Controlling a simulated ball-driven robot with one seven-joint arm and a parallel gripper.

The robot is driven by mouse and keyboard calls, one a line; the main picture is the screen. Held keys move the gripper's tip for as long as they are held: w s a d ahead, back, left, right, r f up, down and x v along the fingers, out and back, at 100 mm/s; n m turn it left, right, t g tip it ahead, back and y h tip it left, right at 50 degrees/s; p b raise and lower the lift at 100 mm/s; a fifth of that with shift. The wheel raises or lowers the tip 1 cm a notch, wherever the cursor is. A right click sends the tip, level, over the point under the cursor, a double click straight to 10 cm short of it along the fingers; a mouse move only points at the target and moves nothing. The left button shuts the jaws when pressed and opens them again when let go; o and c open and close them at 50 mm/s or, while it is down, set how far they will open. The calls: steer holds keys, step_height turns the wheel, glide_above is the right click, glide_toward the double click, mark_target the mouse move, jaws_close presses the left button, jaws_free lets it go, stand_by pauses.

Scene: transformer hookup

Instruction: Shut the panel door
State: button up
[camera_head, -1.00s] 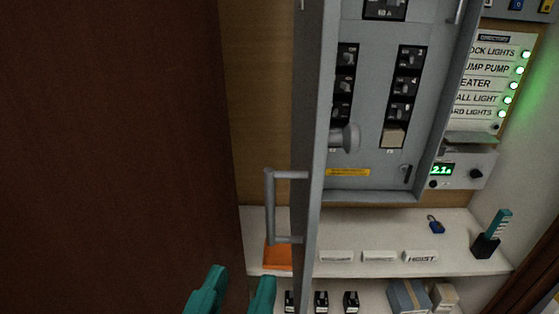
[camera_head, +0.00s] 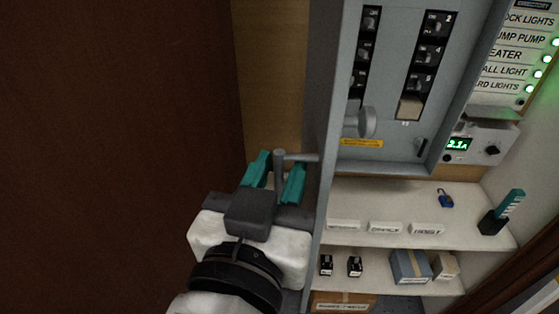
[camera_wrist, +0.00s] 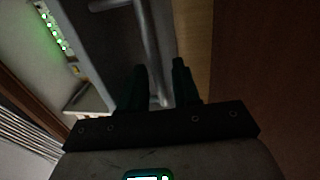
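The grey panel door (camera_head: 327,130) stands open, seen nearly edge-on in the head view, with a grey bar handle (camera_head: 281,163) on its outer face. The open breaker panel (camera_head: 385,145) is behind it to the right. My gripper (camera_head: 276,172) has teal fingers, spread apart, one on each side of the handle bar in the head view. In the wrist view the handle (camera_wrist: 150,55) runs down between the two dark fingers (camera_wrist: 160,80). The fingers look apart from the bar; contact is not clear. My gripper hides the handle's lower part.
A white shelf (camera_head: 400,210) below the panel holds labels, a blue padlock (camera_head: 445,198) and a teal comb-like item in a black holder (camera_head: 492,221). Boxes (camera_head: 410,267) sit on a lower shelf. A dark brown surface (camera_head: 110,150) fills the left side.

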steer(key=shift+w, duration=0.2)
jaws_close()
stand_by(0.5)
